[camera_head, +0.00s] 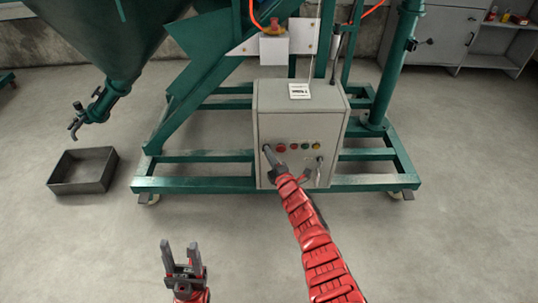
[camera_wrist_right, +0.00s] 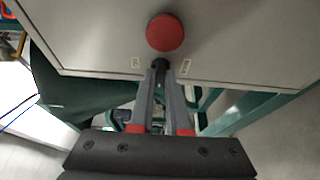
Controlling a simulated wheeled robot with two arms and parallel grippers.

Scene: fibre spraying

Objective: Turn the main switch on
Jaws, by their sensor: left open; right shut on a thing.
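The grey control box (camera_head: 300,112) stands upright on the green frame. Its front has a row of small round buttons, with a red button (camera_head: 281,148) near the left end. My right gripper (camera_head: 267,150) reaches the left end of this row. In the right wrist view, the gripper (camera_wrist_right: 161,76) is shut on a small black switch knob (camera_wrist_right: 159,64) between two small labels, beside a large red button (camera_wrist_right: 165,33). The fingers hide part of the knob, and its turned position cannot be told. My left gripper (camera_head: 181,248) is open and empty, low over the floor.
The green base frame (camera_head: 200,184) surrounds the box. A green hopper (camera_head: 105,40) with a valve hangs at the upper left, and a dark metal tray (camera_head: 84,171) lies on the floor. Grey cabinets (camera_head: 440,35) stand at the back right. The front floor is clear.

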